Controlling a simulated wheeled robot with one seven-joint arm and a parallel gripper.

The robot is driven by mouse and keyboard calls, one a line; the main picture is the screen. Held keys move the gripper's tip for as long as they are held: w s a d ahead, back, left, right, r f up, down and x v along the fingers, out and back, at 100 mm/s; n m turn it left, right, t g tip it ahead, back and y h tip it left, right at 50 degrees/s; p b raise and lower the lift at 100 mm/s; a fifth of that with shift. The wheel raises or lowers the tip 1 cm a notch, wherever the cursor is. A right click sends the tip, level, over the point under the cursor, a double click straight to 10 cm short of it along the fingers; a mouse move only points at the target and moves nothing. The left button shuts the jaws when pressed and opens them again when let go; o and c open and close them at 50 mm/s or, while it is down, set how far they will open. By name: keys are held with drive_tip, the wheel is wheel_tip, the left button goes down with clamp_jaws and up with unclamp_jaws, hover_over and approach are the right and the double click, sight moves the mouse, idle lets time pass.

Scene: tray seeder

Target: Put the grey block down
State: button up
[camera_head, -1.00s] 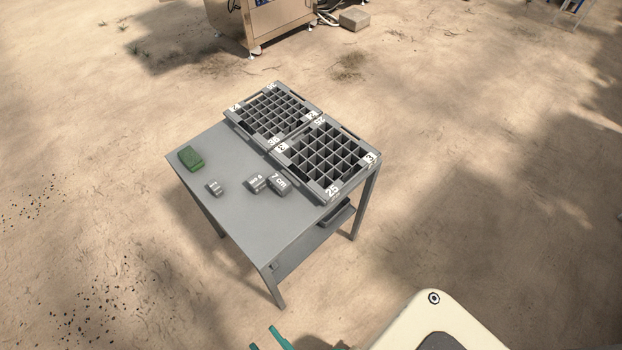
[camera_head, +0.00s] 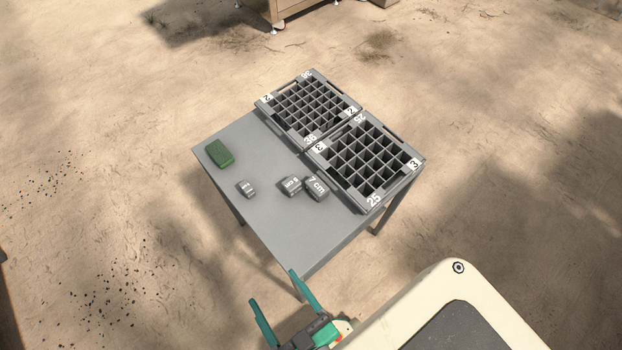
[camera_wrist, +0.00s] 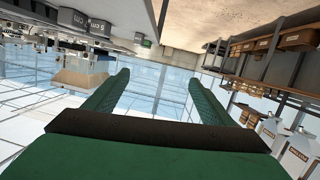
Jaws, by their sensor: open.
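Three grey blocks stand on the grey table (camera_head: 262,225): a large one marked 7 cm (camera_head: 316,189), a middle one (camera_head: 291,186) beside it, and a small one (camera_head: 246,189) farther left. I cannot tell which one the task means. My gripper (camera_head: 273,288) is open and empty, at the near edge of the table in the head view, apart from all the blocks. In the wrist view its green fingers (camera_wrist: 158,78) are spread with nothing between them. Grey blocks (camera_wrist: 72,18) show at the upper left there.
A green block (camera_head: 219,153) lies at the table's left corner. Two grey seed trays, one marked 38 (camera_head: 264,101) and one marked 25 (camera_head: 408,180), fill the table's right side. The tabletop's near part is bare.

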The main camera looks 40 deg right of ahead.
drive_tip(key=w+d+r+h, duration=0.1)
drive_tip(key=w+d+h, duration=0.3)
drive_tip(key=w+d, duration=0.65)
drive_tip(key=w+d+r+h, duration=0.25)
drive_tip(key=w+d, duration=0.55)
drive_tip(key=d, duration=0.5)
drive_tip(key=d+r+m+g+h, duration=0.4)
drive_tip(key=d+m+g, duration=0.15)
drive_tip(key=d, duration=0.55)
drive_tip(key=d+r+m+g+h, duration=0.3)
drive_tip(key=d+r+m+g, duration=0.15)
drive_tip(key=d+g, duration=0.4)
drive_tip(key=m+g+y, duration=0.1)
drive_tip(key=m+y, duration=0.7)
drive_tip(key=y, duration=0.6)
approach(317, 185)
drive_tip(key=shift+w+d+f, duration=0.15)
drive_tip(key=shift+w+d, duration=0.05)
drive_tip(key=shift+w, duration=0.2)
wheel_tip(317, 185, down, 5)
drive_tip(key=shift+r, duration=0.1)
drive_tip(key=shift+s+a+f, duration=0.15)
drive_tip(key=shift+f, duration=1.2)
drive_tip(key=shift+s+a+f, duration=0.15)
drive_tip(key=shift+f, duration=1.25)
drive_tip(key=c, duration=1.3)
drive_tip(key=shift+c, duration=0.5)
